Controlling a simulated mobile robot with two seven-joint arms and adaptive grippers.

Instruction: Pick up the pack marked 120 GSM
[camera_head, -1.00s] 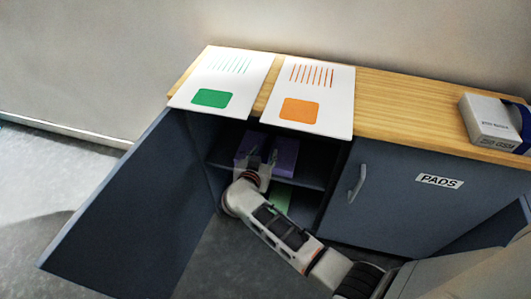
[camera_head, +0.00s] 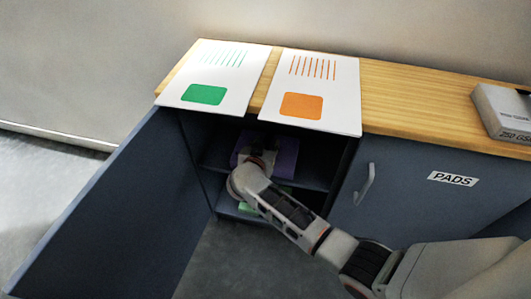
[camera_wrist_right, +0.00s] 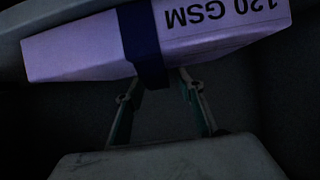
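The pack marked 120 GSM (camera_wrist_right: 80,48) is pale purple with a dark band (camera_wrist_right: 148,45) around its middle; its lettering shows upside down in the right wrist view. In the head view a purple pack (camera_head: 288,155) sits on the shelf inside the open cabinet, partly hidden by my right gripper (camera_head: 262,158). In the wrist view the two fingers of my right gripper (camera_wrist_right: 159,76) stand apart at the pack's near edge, one on each side of the band. Whether they touch it is unclear. My left gripper is not in view.
The cabinet door (camera_head: 95,215) stands open at left. A green thing (camera_head: 248,208) lies below the shelf (camera_head: 312,180). Two printed sheets (camera_head: 216,75) (camera_head: 312,88) overhang the top's front edge. A pack marked 250 GSM (camera_head: 500,108) stands at right. The PADS door (camera_head: 410,205) is shut.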

